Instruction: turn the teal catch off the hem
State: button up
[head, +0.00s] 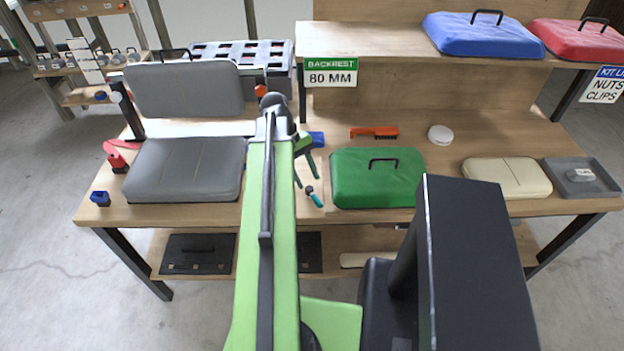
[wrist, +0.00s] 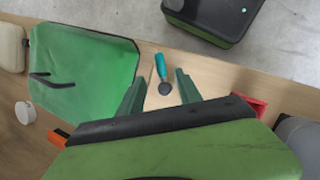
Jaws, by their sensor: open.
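The teal catch (head: 316,199) is a small teal lever with a dark round end, at the front of the wooden bench between the grey seat and the green pad. In the wrist view the teal catch (wrist: 160,66) points toward the bench's front edge, its dark end nearer my gripper. My gripper (head: 304,183) is open and empty, with green fingers. In the wrist view my gripper (wrist: 160,74) has a finger on each side of the catch; I see no contact, and its height above the catch is unclear. I cannot make out a separate hem.
The green pad (head: 350,188) with a black handle lies right of the catch. The grey seat (head: 186,168) with its backrest (head: 180,90) is left. An orange brush (head: 374,132) and a white round piece (head: 440,135) lie behind.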

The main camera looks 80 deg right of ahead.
jog(key=p+v, duration=0.6)
jog(key=v, duration=0.3)
jog(key=shift+w+r+p, duration=0.15)
jog(key=shift+r+p, duration=0.05)
jog(key=shift+p, duration=0.2)
